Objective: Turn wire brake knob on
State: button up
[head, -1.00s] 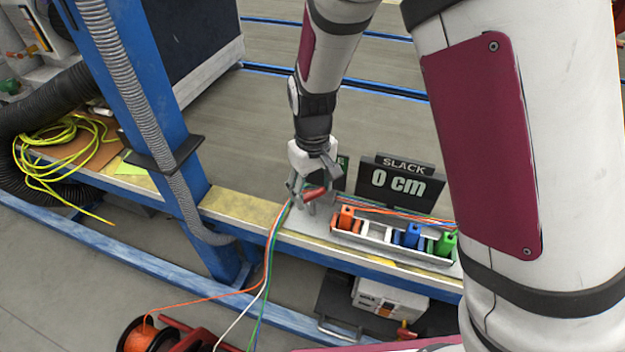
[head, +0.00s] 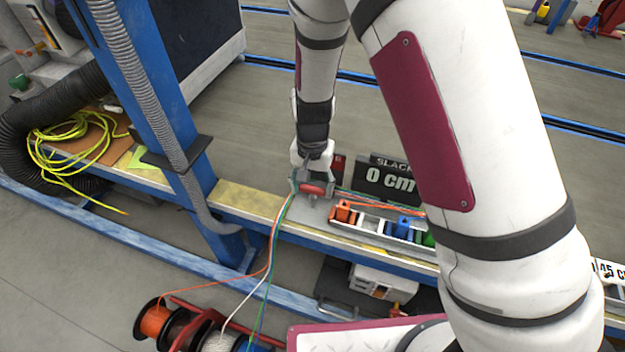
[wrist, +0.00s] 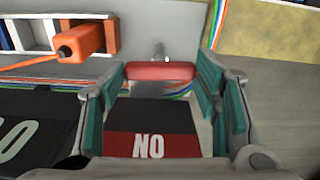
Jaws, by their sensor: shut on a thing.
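The wire brake knob is a red bar (head: 316,189) on the grey plate at the bench edge. In the wrist view the red bar (wrist: 160,71) lies level across the picture between my finger pads. My gripper (head: 312,187) is shut on the knob, one teal-padded finger at each end of the bar; both fingers show in the wrist view (wrist: 160,88). A small dark sign with a red band (wrist: 150,145) stands by the knob. Its letters read "NO" in the wrist view, which is "ON" seen upside down. In the head view my gripper partly hides this sign (head: 338,164).
A dark SLACK display (head: 388,182) reads 0 cm, partly behind my arm. A tray with orange (head: 343,211), blue and green clamps sits right of the knob. Coloured wires run past the knob to spools (head: 155,320) below. A blue post (head: 150,110) stands at left.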

aim_at(312, 188)
jog(key=shift+m, duration=0.4)
jog(key=o, duration=1.1)
jog(key=shift+o, duration=0.2)
notch_tip(312, 188, up, 12)
